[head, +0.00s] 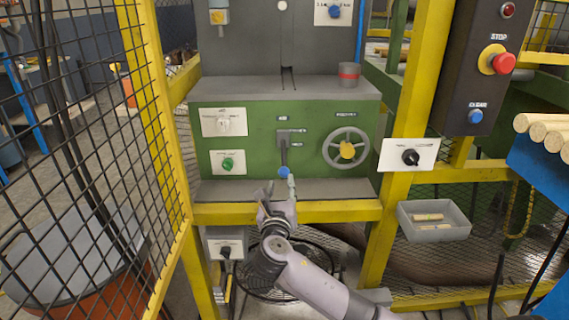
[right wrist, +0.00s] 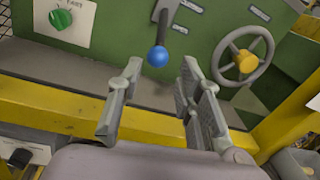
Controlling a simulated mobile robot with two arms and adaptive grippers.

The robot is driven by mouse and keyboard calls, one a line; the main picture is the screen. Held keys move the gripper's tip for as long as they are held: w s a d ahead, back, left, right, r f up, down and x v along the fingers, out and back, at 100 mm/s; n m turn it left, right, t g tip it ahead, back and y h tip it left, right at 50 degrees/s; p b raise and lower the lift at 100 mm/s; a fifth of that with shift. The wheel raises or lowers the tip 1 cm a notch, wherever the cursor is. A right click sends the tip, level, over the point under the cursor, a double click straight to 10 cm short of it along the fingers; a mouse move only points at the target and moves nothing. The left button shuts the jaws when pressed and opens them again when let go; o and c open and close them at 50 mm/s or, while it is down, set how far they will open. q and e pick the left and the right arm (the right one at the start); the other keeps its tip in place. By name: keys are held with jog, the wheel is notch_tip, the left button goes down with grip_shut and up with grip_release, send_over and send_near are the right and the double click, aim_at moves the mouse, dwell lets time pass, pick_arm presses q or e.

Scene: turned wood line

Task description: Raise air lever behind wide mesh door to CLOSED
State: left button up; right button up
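The air lever (head: 284,158) is a dark handle with a blue ball knob, on the green machine front behind the yellow frame opening. It points down; its small labels are too small to read. The blue knob also shows in the right wrist view (right wrist: 158,56). My right gripper (head: 279,189) is open and empty, just below and in front of the knob. In the right wrist view its fingers (right wrist: 158,95) stand apart, with the knob beyond them and not touched. The mesh door (head: 95,160) stands swung open at the left. My left gripper is not in view.
A handwheel with a yellow hub (head: 347,149) is right of the lever, and a green knob (head: 228,163) is left. A yellow crossbar (head: 330,211) runs below the opening. A control box with a red stop button (head: 497,60) and a grey bin (head: 434,222) are at the right.

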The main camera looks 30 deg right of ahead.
aim_at(285, 162)
jog(key=b+x, duration=0.2)
jog(key=x, duration=1.1)
jog(key=shift+w+d+f, duration=0.2)
jog(key=shift+d, duration=0.05)
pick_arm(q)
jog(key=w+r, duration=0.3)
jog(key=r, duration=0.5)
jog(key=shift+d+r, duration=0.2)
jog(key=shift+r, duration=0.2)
pick_arm(e)
jog(key=shift+w+d+r, duration=0.1)
jog(key=shift+w+d, duration=0.2)
jog(key=shift+w, duration=0.15)
jog(key=shift+c, duration=0.4)
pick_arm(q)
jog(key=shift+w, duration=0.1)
pick_arm(e)
grip_shut()
